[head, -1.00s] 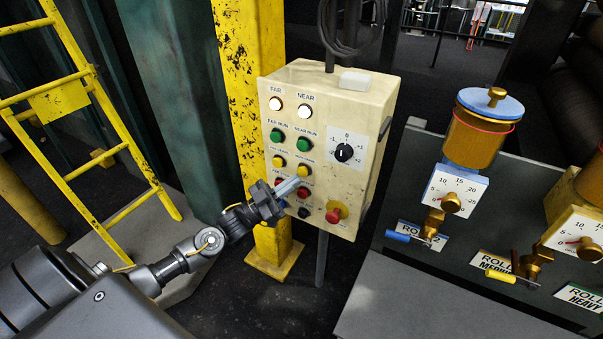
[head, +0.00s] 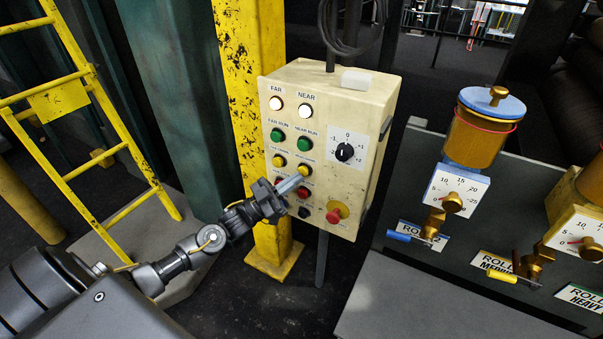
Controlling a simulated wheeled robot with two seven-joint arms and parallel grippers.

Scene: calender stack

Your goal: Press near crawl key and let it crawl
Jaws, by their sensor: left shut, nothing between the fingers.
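The near crawl key is the right-hand yellow button (head: 304,170) on the cream control box (head: 368,185); its label is too small to read surely. My left gripper (head: 297,179) is shut and empty. Its fingertips point up and right and sit right at the lower left of this button; I cannot tell whether they touch it. The left yellow button (head: 279,161) is clear of the gripper. The FAR and NEAR lamps (head: 306,110) at the top look white and lit. My right gripper is not in view.
Green run buttons (head: 304,144) sit above the yellow row. A red button (head: 304,194) and a red emergency stop (head: 335,213) sit below. A yellow post (head: 251,70) stands behind the box. An oiler (head: 475,130) stands on the right.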

